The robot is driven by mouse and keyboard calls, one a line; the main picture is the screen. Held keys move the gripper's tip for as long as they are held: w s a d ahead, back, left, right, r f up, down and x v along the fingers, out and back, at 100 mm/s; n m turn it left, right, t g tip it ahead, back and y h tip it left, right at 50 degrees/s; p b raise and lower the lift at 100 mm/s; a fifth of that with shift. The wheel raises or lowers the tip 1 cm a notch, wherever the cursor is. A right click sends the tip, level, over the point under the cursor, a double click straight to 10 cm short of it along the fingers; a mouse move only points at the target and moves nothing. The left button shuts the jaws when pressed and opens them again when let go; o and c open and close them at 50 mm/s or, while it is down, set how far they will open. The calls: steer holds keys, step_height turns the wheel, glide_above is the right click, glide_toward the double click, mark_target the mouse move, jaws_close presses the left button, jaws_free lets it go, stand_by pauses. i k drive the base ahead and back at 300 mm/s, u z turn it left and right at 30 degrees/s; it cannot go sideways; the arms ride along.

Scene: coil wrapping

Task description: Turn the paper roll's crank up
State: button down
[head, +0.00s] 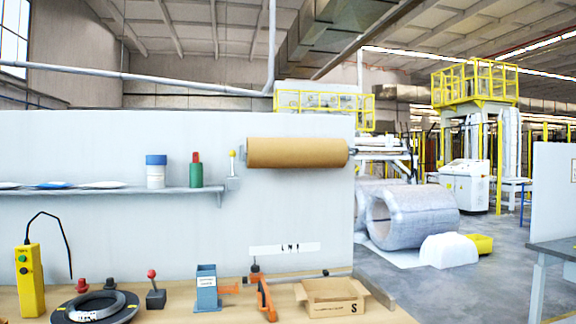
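The brown paper roll (297,152) hangs level on the upper part of the pale wall panel, at mid-picture. Just left of its left end is a small upright handle with a yellow knob (232,154). It stands above a small grey block (232,184) at the shelf's right end. I cannot tell whether this handle is the roll's crank or a separate lever. A dark fitting shows at the roll's right end (353,151). My gripper is not in view.
A shelf (120,193) left of the roll holds a blue-lidded jar (156,171) and a green bottle (196,170). The bench below carries a yellow control box (30,280), a red-knobbed lever (153,290), an orange tool (264,296) and an open carton (332,297).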

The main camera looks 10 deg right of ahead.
mark_target(261, 153)
steer(key=u, duration=2.35)
steer(key=k, duration=1.45)
steer(key=z, duration=2.25)
steer(key=i, duration=1)
